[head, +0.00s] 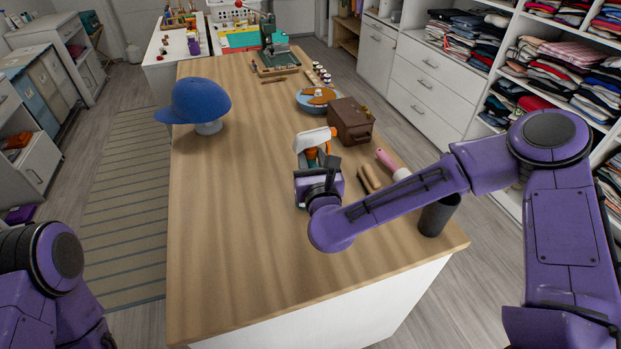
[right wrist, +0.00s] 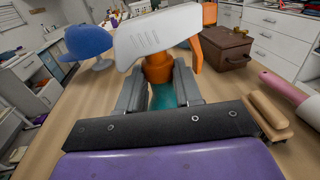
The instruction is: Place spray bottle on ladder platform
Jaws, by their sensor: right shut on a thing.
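The spray bottle has a white and orange head (head: 315,138) and a teal body partly hidden by my gripper in the head view. My right gripper (head: 318,172) is shut on it over the wooden table. In the right wrist view, the spray bottle (right wrist: 158,68) stands between the two fingers of my right gripper (right wrist: 160,92), held below its orange neck. I cannot tell whether its base touches the table. My left arm shows at the lower left of the head view, but its gripper is out of view. No ladder platform is recognisable in either view.
On the table (head: 230,240) are a blue cap on a stand (head: 200,102), a brown box (head: 350,122), a pink-handled roller (head: 390,164), wooden pieces (head: 369,179) and a dark cup (head: 438,215). Clothes shelves (head: 540,70) stand at right. The table's left and near parts are clear.

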